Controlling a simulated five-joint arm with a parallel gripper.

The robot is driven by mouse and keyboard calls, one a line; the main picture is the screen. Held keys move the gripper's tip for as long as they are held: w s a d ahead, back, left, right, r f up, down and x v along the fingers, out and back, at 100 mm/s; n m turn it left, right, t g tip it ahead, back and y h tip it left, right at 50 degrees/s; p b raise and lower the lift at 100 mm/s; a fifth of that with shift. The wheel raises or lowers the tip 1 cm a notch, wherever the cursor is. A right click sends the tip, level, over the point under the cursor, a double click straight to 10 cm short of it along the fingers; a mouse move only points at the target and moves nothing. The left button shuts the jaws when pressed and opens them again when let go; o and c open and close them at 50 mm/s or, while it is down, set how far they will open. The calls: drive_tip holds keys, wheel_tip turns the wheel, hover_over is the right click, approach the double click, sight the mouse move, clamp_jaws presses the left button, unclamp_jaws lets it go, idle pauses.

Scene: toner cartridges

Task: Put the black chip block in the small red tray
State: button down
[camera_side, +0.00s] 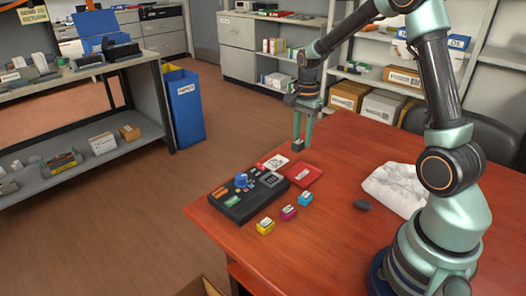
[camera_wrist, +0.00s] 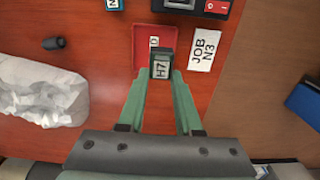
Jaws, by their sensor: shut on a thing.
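My gripper (camera_side: 302,130) is shut on the black chip block (camera_side: 298,146). In the wrist view the block (camera_wrist: 161,65) shows a pale "H7" label between the green fingertips (camera_wrist: 161,78). The small red tray (camera_side: 316,171) lies on the red-brown table. In the side view my gripper and the block are up and behind the tray, near the table's far edge, and apart from it. In the wrist view the tray (camera_wrist: 139,50) shows just beyond the block, which overlaps its near edge and hides part of its white label.
A black organizer (camera_side: 237,207) with several coloured pieces lies beside the tray. A white card (camera_wrist: 204,50) lies near the tray. Yellow, magenta and blue cubes (camera_side: 289,212) stand in front. A crumpled white bag (camera_side: 394,188) and a dark lump (camera_side: 362,205) are to the right.

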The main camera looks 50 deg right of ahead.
drive_tip(key=shift+s+d+f, duration=0.2)
drive_tip(key=shift+d+f, duration=0.1)
drive_tip(key=shift+f, duration=0.95)
drive_tip(key=shift+s+d+f, duration=0.25)
drive_tip(key=shift+f, duration=1.05)
drive_tip(key=shift+s+d+f, duration=0.2)
drive_tip(key=shift+d+f, duration=0.1)
drive_tip(key=shift+f, duration=0.95)
drive_tip(key=shift+f, duration=0.75)
drive_tip(key=c, duration=0.5)
unclamp_jaws()
drive_tip(key=shift+r, duration=2.15)
